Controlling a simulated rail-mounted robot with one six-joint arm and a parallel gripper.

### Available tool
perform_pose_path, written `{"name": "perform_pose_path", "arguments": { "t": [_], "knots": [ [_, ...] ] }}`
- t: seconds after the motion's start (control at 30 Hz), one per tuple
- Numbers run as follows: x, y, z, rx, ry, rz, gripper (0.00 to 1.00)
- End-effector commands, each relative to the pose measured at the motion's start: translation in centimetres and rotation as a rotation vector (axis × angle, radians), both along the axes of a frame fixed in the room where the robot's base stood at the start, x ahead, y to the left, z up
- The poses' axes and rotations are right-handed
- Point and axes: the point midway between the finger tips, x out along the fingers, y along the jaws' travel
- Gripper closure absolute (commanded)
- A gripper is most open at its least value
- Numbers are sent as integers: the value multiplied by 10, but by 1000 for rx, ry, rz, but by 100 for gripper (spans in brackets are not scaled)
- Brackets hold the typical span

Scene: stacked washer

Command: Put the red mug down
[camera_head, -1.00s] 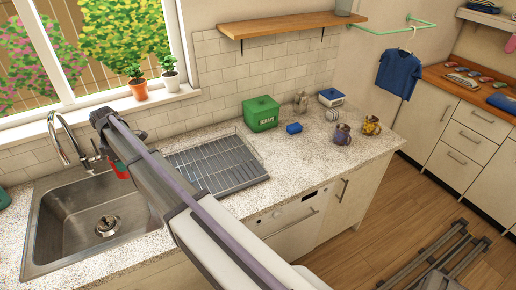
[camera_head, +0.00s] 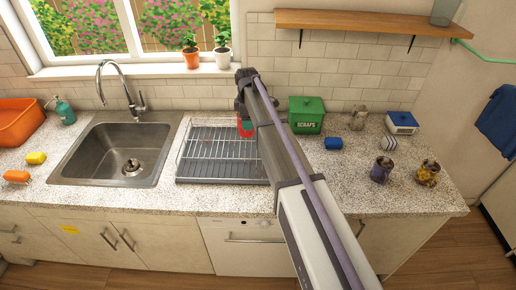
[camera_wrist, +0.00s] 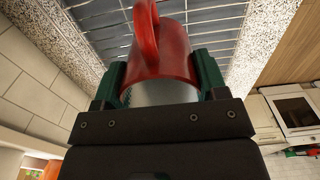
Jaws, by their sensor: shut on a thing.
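The red mug (camera_wrist: 172,48) is between the green fingers of my gripper (camera_wrist: 160,82) in the wrist view, with its handle toward the top of the picture. A pale grey surface shows at the mug's near end. In the head view only a small red part of the mug (camera_head: 246,126) shows beside my arm, near the right side of the wire dish rack (camera_head: 205,155). The rack also fills the background of the wrist view (camera_wrist: 225,22). Most of my gripper is hidden by my arm in the head view. I cannot tell whether the mug touches the rack.
The sink (camera_head: 105,150) is left of the rack. A faucet (camera_head: 120,90) rises behind the sink. The rack's visible part is empty.

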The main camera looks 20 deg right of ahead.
Motion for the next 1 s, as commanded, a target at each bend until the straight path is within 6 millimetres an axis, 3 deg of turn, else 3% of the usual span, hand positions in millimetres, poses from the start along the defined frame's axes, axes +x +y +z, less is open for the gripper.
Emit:
{"name": "perform_pose_path", "arguments": {
  "t": [0.03,0.2,0.37,0.6,0.7,0.97,1.0],
  "knots": [
    [0,0,-19,0,0,0,66],
    [0,-1,-60,0,0,-1,66],
    [0,-1,-60,0,0,-1,66],
    [0,-1,-100,0,0,-1,66],
    [0,-1,-96,0,0,-1,70],
    [0,-1,-100,0,0,-1,71],
    [0,-1,-99,0,0,-1,32]
  ]
}}
